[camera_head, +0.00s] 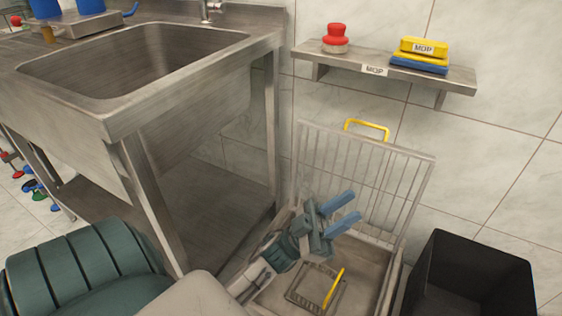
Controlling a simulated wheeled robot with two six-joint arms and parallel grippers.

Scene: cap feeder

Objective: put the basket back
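A small square metal basket (297,297) with a yellow handle (334,288) is in the low floor basin (372,262). I cannot tell how deep it sits. A wire grate (372,170) with its own yellow handle (367,128) stands upright at the back of the basin, near the wall. My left gripper (354,204) is above the basin, in front of the grate and above the small basket. Its two blue fingers are apart with nothing between them. My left arm hides the basin's left part. My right gripper is not in view.
A steel sink table (120,122) stands at the left, with legs and a lower shelf. A black bin (437,270) stands right of the basin. A wall shelf (340,62) above holds a red object (336,38) and yellow and blue blocks (420,55). Small coloured objects lie on the floor at far left.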

